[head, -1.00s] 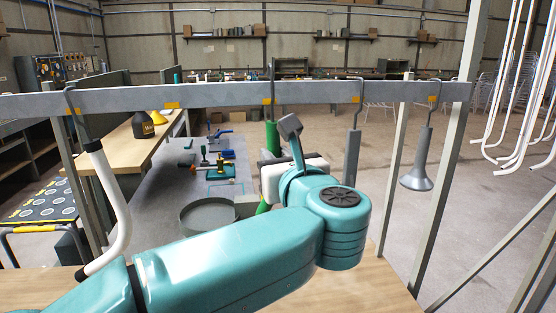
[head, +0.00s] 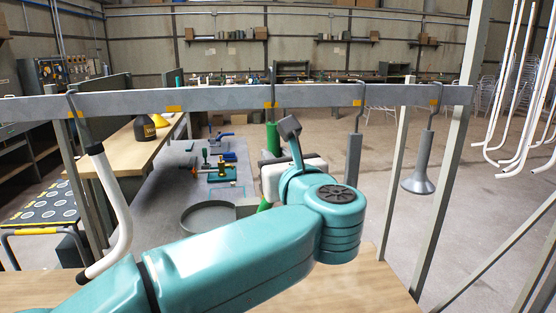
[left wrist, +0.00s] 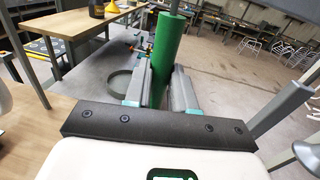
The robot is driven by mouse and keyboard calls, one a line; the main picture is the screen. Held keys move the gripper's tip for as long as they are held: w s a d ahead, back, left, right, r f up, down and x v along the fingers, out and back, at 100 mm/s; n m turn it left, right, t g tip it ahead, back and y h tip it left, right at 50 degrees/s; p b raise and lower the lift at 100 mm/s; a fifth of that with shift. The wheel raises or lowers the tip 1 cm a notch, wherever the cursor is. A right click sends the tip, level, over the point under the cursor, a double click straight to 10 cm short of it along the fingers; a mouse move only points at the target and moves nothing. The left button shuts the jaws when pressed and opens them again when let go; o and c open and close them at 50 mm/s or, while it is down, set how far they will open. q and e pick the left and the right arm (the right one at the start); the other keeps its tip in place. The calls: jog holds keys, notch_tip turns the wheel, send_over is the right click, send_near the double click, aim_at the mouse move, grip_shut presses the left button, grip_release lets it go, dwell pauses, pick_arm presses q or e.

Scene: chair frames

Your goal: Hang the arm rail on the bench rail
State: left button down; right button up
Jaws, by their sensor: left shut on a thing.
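The bench rail (head: 220,101) is a long grey bar across the head view, with several yellow marks and dark hooks. My left gripper (left wrist: 160,98) is shut on a green tube (left wrist: 165,48). In the head view this green tube (head: 272,136) hangs upright below a dark hook (head: 272,82) at the rail's middle mark; I cannot tell whether the hook bears on the rail. A white bent tube with black ends (head: 115,205) hangs from the left hook. The frames do not settle which tube is the arm rail. My right gripper is not in view.
A grey cylinder (head: 353,160) and a grey flared piece (head: 419,172) hang to the right of my gripper. Grey posts (head: 446,180) stand at the right end. A wooden top (head: 385,285) lies below. A round grey tray (head: 207,216) is beyond.

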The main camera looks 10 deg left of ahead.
pick_arm(q)
jog(key=shift+f+b, duration=1.2)
jog(key=shift+b, duration=0.15)
dwell(0.4)
jog(key=c, duration=0.9)
grip_release()
jog(key=shift+o, duration=0.2)
jog(key=b+v, duration=0.3)
jog(key=v, duration=0.5)
jog(key=shift+s, duration=0.1)
dwell(0.4)
